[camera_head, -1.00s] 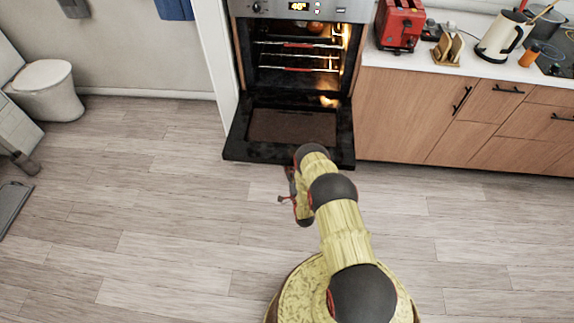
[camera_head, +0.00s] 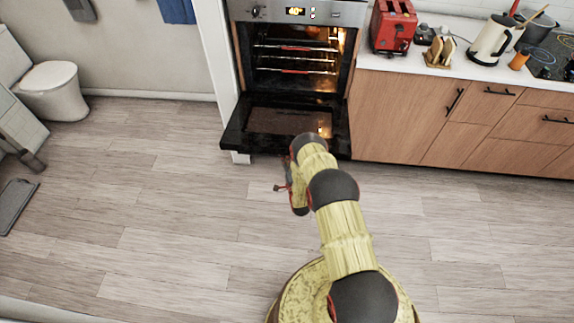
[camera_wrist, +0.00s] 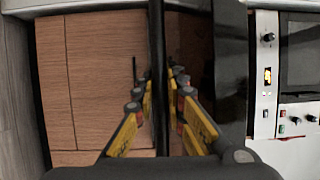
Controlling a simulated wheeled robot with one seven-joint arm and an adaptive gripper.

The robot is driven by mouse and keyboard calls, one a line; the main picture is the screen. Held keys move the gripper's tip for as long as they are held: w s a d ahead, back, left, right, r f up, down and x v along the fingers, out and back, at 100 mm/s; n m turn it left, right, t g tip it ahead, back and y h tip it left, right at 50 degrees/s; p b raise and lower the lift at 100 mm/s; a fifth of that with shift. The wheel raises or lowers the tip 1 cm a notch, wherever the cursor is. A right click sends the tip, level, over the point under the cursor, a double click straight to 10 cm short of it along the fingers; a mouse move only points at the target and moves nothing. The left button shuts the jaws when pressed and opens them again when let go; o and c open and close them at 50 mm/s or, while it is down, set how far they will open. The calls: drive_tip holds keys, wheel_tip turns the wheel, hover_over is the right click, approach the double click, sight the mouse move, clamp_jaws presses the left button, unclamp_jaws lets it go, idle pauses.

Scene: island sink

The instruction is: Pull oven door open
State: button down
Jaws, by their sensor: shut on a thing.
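The oven (camera_head: 296,65) stands at the back middle in the head view, its lit cavity and racks exposed. Its dark door (camera_head: 235,136) is swung down and lies wide open, close to level. In the wrist view the door edge shows as a dark upright band (camera_wrist: 158,45) between my fingers. My gripper (camera_wrist: 161,86) is shut on the oven door at this edge, with a yellow-and-black finger on each side. The exact grip contact is hard to see.
Wooden cabinets (camera_head: 400,115) stand right of the oven, with a red toaster (camera_head: 392,27) and a kettle (camera_head: 492,42) on the counter. A toilet (camera_head: 50,88) is at the left.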

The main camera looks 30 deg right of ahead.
drive_tip(key=shift+w+d+r+g+p, duration=0.15)
drive_tip(key=shift+r+p, duration=0.15)
drive_tip(key=shift+r, duration=0.35)
drive_tip(key=shift+w+a+r+g+p, duration=0.15)
drive_tip(key=shift+r+p, duration=0.15)
drive_tip(key=shift+r, duration=0.3)
drive_tip(key=shift+s+d+f, duration=0.1)
drive_tip(key=shift+s, duration=0.05)
drive_tip(key=c, duration=1.8)
unclamp_jaws()
drive_tip(key=shift+f, duration=0.1)
